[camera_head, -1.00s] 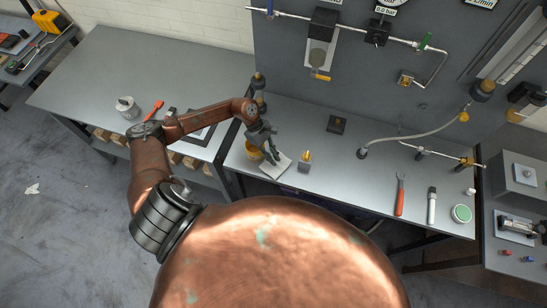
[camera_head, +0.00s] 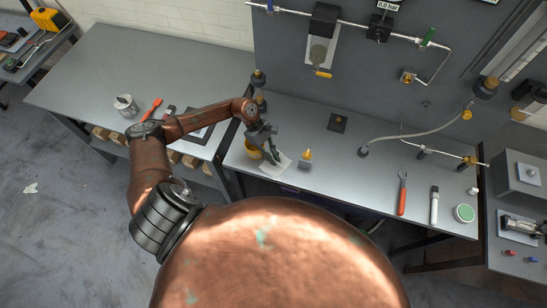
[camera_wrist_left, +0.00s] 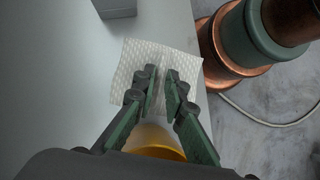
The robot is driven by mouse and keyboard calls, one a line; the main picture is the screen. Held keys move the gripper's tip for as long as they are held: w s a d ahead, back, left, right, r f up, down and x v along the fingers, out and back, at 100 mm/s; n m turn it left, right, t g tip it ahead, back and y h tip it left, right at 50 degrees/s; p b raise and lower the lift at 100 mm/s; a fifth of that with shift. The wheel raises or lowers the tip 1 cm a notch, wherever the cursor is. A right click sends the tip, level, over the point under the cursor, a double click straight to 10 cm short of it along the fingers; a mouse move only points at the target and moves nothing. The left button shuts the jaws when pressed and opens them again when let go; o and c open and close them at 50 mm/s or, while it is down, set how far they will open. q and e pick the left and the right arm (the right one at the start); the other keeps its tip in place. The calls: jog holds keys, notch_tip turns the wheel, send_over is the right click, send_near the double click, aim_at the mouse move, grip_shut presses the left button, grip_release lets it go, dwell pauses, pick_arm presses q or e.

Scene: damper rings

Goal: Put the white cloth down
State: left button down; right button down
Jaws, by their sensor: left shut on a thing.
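The white cloth (camera_head: 271,170) lies at the front of the grey bench, close to its front edge. It also shows in the left wrist view (camera_wrist_left: 128,66) as a textured, roughly square sheet under my fingertips. My left gripper (camera_head: 272,155) reaches down to it from above. In the left wrist view its green-padded fingers (camera_wrist_left: 162,84) are nearly together, shut on the cloth. Part of the cloth is hidden by the fingers, and I cannot tell whether all of it rests on the bench. My right gripper is not in view.
A yellow container (camera_head: 253,150) stands close beside the gripper. A small yellow-topped block (camera_head: 305,160) stands right of the cloth. The bench middle is mostly clear.

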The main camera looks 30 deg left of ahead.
pick_arm(q)
jog(key=shift+f, duration=0.1)
jog(key=c, duration=1.9)
grip_release()
jog(key=shift+c, duration=0.2)
jog(key=c, duration=0.4)
jog(key=shift+o, duration=0.2)
jog(key=shift+a, duration=0.1)
jog(key=shift+v, duration=0.75)
